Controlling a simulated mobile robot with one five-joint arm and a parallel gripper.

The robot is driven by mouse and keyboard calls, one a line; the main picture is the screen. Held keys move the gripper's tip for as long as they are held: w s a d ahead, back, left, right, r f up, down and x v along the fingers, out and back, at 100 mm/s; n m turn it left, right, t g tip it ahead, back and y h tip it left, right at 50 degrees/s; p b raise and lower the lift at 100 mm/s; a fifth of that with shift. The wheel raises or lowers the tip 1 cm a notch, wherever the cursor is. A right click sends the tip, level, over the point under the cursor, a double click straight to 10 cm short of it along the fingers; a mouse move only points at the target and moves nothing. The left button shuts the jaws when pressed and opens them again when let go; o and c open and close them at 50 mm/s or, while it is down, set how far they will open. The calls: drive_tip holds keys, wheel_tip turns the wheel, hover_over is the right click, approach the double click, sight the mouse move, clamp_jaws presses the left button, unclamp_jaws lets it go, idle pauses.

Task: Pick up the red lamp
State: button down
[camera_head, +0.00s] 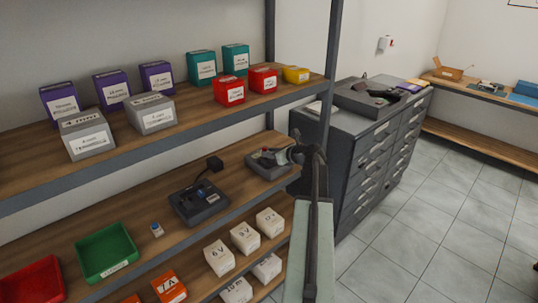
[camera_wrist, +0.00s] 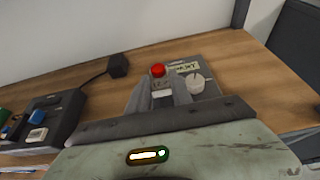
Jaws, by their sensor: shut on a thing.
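The red lamp (camera_wrist: 158,70) shows in the wrist view as a small red dome on a pale base, between the tips of my gripper (camera_wrist: 160,86). My gripper is shut on it. Behind and beside it is a grey device (camera_wrist: 207,72) with a white knob (camera_wrist: 195,84) and a label. In the head view my gripper (camera_head: 275,157) is at the right end of the middle shelf, over the grey device (camera_head: 268,172). A small red spot of the lamp (camera_head: 264,150) shows there. I cannot tell whether the lamp is clear of the device.
A dark device with a cabled plug (camera_head: 198,203) stands to the left on the same shelf (camera_head: 150,262). Green (camera_head: 106,252) and red (camera_head: 34,282) bins stand further left. The upper shelf holds several boxes. A shelf post (camera_head: 332,70) and grey drawer cabinet (camera_head: 372,160) are close on the right.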

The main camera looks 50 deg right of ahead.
drive_tip(key=s+d, duration=0.2)
drive_tip(key=s, duration=0.5)
drive_tip(key=s+d+r, duration=0.1)
drive_tip(key=s+d, duration=0.1)
drive_tip(key=s, duration=0.6)
drive_tip(key=shift+s+r+p, duration=0.25)
drive_tip(key=shift+s+p, duration=0.05)
drive_tip(key=shift+p, duration=0.05)
